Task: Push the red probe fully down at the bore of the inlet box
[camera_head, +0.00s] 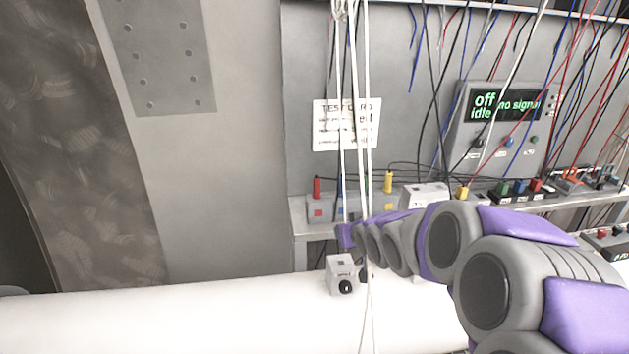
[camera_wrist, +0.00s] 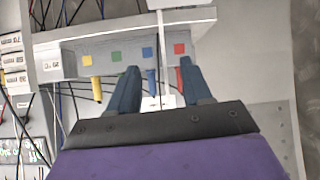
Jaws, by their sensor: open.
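The red probe (camera_head: 317,188) stands upright at the left end of a grey box (camera_head: 321,209) with coloured squares, on the shelf. In the wrist view the box (camera_wrist: 70,64) shows yellow, green, blue and red squares; a sliver of red shows beside the right finger, mostly hidden. My gripper (camera_wrist: 160,66) is open, its fingertips just in front of the box around the blue and red squares. In the head view my gripper (camera_head: 347,236) is below and right of the red probe, apart from it. No label shows which box is the inlet box.
A small grey box (camera_head: 341,270) with a black round part sits on the white pipe (camera_head: 200,318). A yellow probe (camera_head: 388,181) stands farther right. White cables (camera_head: 362,100) hang before the shelf near my gripper. A meter (camera_head: 505,125) reads "off", "idle", "no signal".

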